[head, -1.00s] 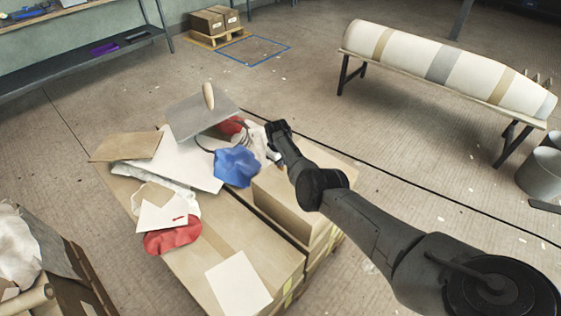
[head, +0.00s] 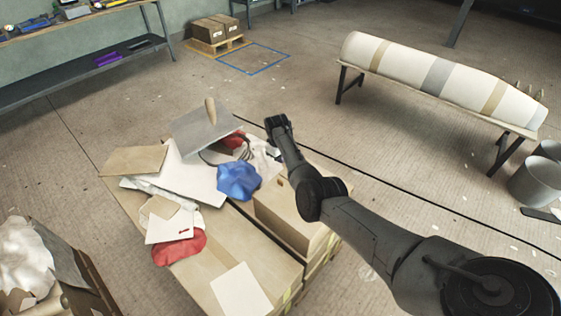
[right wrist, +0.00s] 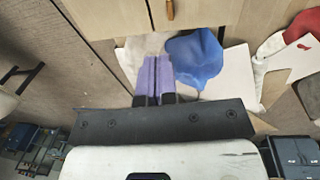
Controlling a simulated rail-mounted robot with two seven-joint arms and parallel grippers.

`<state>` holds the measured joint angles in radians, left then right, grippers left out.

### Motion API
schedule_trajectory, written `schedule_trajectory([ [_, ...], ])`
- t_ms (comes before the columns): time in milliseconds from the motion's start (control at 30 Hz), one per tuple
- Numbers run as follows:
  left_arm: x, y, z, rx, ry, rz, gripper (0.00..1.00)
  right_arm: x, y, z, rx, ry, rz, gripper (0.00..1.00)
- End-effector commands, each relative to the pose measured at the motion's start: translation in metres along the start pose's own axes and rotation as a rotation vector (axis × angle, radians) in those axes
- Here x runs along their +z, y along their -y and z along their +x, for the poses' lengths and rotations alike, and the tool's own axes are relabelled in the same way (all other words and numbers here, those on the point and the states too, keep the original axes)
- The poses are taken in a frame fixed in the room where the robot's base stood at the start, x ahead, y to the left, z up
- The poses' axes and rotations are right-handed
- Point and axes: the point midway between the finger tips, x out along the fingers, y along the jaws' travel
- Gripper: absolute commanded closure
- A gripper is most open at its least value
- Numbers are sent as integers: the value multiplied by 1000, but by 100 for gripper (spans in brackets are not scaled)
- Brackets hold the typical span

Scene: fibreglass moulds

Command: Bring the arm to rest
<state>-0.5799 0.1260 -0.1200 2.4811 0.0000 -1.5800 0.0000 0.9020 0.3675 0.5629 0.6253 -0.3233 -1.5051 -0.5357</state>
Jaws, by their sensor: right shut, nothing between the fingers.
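My right arm (head: 370,232) reaches in from the lower right of the head view. Its gripper (head: 277,122) is at the far right edge of the cluttered cardboard boxes, near the red and blue cloths. In the right wrist view the two purple fingertips (right wrist: 157,62) are together with nothing between them. A blue cloth (head: 239,180) lies just left of the gripper in the head view, and it also shows beside the fingers in the right wrist view (right wrist: 195,58). My left gripper is not in view.
Cardboard boxes (head: 185,255) hold papers, a grey plate (head: 200,132) with a handle, and red cloth (head: 180,247). A striped mould (head: 440,75) rests on a bench at right. Grey buckets (head: 535,182) stand at the right edge. Open floor (head: 400,155) lies between bench and boxes.

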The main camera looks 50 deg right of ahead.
Motion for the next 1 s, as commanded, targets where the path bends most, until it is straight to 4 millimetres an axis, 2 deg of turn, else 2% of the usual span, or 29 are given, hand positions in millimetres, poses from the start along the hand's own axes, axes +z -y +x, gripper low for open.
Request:
schedule_trajectory([
  [33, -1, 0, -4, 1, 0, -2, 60, 0, -1, -7, 0, 1, 0, 100],
  [200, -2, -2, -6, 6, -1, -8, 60, 0, -2, -17, 0, 1, -1, 100],
  [567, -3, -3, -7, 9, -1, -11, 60, 0, -2, -20, 0, 1, 7, 100],
  [800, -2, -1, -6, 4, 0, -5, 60, -1, 0, -21, -18, -5, 174, 100],
  [967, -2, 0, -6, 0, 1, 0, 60, -19, -20, -72, 0, -155, 333, 100],
  [1000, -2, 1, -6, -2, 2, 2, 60, -23, -24, -87, 9, -196, 359, 100],
])
